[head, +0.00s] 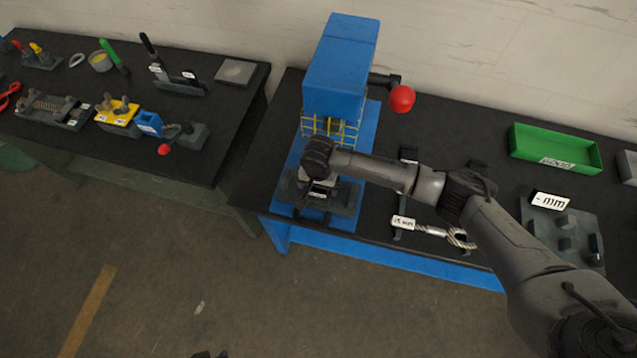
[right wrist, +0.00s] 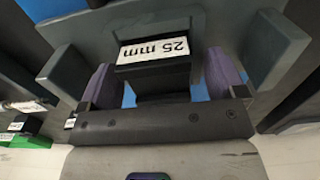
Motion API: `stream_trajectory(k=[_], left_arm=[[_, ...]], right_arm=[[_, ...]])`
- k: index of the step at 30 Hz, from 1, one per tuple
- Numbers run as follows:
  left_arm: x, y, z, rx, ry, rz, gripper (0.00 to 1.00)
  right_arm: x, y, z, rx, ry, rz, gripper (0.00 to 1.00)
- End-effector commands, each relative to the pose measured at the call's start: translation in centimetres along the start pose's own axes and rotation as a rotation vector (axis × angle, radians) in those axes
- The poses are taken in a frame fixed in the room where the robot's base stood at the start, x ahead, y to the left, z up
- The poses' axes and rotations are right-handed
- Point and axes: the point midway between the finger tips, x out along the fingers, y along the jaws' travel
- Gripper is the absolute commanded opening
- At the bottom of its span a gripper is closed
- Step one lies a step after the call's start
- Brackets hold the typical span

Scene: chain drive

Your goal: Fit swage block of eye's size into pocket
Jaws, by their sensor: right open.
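A dark swage block with a white "25 mm" label (right wrist: 155,50) sits between my right gripper's two fingers in the right wrist view. My right gripper (head: 318,182) is at the foot of the blue press (head: 338,65); its purple-padded fingers also show in the right wrist view (right wrist: 163,78). The fingers are open, one on each side of the block, with blue showing in the gaps. The pocket is largely hidden by the gripper, so I cannot tell how deep the block sits. A rope with an eye (head: 460,238) lies on the bench, its tag too small to read surely. My left gripper is out of view.
A grey block board (head: 585,220) with several dark blocks lies at the right. A green bin (head: 555,150) stands behind it. The press's red-knobbed lever (head: 402,98) sticks out to the right. A separate tool table (head: 100,150) stands left, across a gap.

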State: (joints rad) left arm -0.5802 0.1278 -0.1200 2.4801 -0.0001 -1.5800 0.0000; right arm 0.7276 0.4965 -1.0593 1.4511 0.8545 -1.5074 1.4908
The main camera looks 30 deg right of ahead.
Motion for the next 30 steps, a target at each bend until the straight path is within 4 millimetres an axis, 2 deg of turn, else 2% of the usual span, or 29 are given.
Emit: stream_trajectory(k=[4,8,21,30], left_arm=[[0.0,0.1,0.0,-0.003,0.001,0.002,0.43],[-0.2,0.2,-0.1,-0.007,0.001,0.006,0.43],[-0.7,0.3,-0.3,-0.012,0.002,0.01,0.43],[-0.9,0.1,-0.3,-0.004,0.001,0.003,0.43]], right_arm=[[-0.1,0.1,0.1,0.0,-0.001,0.003,0.89],[-1.4,0.0,0.0,0.0,-0.001,0.0,0.89],[-9.9,0.0,0.0,-0.001,0.0,-0.002,0.89],[-13.2,0.0,0.0,0.0,0.0,-0.001,0.89]])
